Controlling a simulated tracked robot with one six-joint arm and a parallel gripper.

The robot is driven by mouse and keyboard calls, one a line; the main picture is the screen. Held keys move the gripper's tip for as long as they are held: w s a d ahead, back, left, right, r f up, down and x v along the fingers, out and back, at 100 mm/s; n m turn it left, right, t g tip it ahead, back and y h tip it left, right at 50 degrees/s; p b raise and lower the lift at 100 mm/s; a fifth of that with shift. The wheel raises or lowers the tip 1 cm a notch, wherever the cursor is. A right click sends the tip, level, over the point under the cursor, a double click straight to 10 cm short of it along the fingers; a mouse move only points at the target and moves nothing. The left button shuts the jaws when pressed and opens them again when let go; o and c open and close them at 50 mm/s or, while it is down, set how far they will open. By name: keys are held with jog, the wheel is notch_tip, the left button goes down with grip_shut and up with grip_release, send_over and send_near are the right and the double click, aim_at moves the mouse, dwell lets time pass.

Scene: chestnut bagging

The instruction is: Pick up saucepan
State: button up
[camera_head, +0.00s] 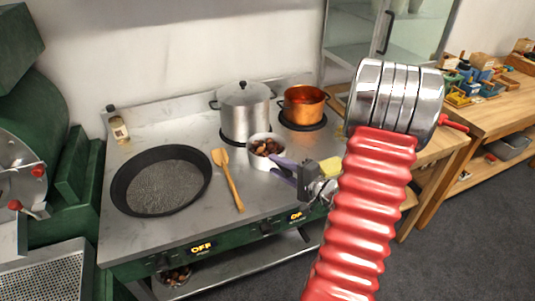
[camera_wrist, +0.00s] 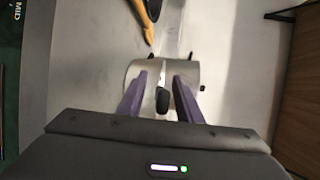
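A small pale metal saucepan (camera_head: 262,160) holding brown chestnuts (camera_head: 267,146) stands on the stove top, near the front edge. My gripper (camera_head: 283,170) is at its right front side, with its purple fingers pointing toward it. In the wrist view the saucepan (camera_wrist: 142,72) shows as a silver wall ahead of the fingers. Its dark handle (camera_wrist: 162,101) points toward the camera and lies between the two fingers of my gripper (camera_wrist: 163,90). Gaps show on both sides of the handle, so the fingers are open around it. In the head view the gripper hides the handle.
A lidded silver pot (camera_head: 245,112) stands behind the saucepan, with a copper pot (camera_head: 303,104) to its right. A wooden spatula (camera_head: 232,184) and a wide black pan (camera_head: 160,181) lie to the left. My red arm covers the right. Bare stove shows around the spatula.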

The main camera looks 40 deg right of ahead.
jog(key=shift+c, duration=0.6)
grip_shut()
